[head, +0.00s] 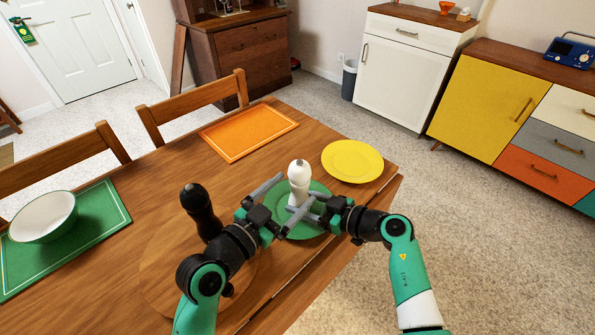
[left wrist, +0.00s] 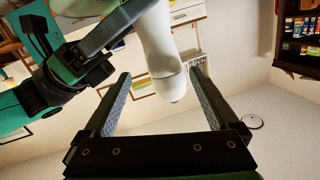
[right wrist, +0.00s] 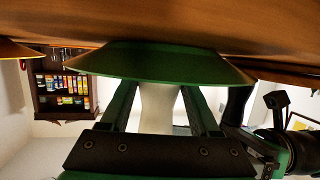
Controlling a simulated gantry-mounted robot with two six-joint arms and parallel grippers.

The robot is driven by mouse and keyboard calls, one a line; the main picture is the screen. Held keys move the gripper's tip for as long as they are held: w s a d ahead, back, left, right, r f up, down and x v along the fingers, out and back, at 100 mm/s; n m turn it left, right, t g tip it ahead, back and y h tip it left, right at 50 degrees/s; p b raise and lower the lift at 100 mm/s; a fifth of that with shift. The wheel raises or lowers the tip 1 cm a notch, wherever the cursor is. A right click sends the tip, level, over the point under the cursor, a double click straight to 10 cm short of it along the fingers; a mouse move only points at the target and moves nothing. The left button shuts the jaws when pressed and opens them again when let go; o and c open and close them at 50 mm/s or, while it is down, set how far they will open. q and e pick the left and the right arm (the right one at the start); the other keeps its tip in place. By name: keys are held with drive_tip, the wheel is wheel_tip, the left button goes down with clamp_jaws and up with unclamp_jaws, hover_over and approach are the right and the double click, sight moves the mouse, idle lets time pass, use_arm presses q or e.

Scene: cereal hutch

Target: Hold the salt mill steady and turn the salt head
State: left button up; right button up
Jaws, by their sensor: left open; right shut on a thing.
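The white salt mill (head: 299,172) is upright over the green plate (head: 318,232). Its rounded head shows clear, and the arms partly hide its lower body. My right gripper (head: 302,208) is shut on the body from the right. The right wrist view shows its fingers on either side of the white body (right wrist: 158,108), close to the plate (right wrist: 150,62). My left gripper (head: 290,192) is open, coming in from the left near the mill's upper part. In the left wrist view the head (left wrist: 170,86) lies between the open fingers, apart from both.
A dark pepper mill (head: 200,208) stands on a round wooden board (head: 160,262), close behind my left arm. A yellow plate (head: 352,160), an orange placemat (head: 248,132) and a white bowl (head: 42,217) on a green placemat (head: 100,220) share the table. The table's right edge is near.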

sight(295, 180)
use_arm(q)
drive_tip(key=shift+s+a+r+n+t+y, duration=0.15)
drive_tip(key=shift+s+r+n+t+y, duration=0.45)
drive_tip(key=shift+n+t+y, duration=0.1)
drive_tip(key=shift+s+a+r+n+t+y, duration=0.15)
drive_tip(key=shift+s+r+n+t+y, duration=0.45)
drive_tip(key=shift+n, duration=0.1)
drive_tip(key=x, duration=0.7)
drive_tip(key=shift+w, duration=0.25)
drive_tip(key=c, duration=1.4)
drive_tip(key=shift+o, duration=0.2)
drive_tip(key=shift+f+m+g+h, duration=0.2)
drive_tip(key=shift+m+g+h, duration=0.1)
drive_tip(key=shift+m, duration=0.1)
drive_tip(key=m+g+h, duration=0.1)
drive_tip(key=m+h, duration=0.1)
drive_tip(key=h, duration=0.1)
drive_tip(key=shift+g, duration=0.4)
drive_tip(key=shift+s+d+m+g+h, duration=0.1)
drive_tip(key=shift+m+g+h, duration=0.9)
drive_tip(key=shift+m+h, duration=0.15)
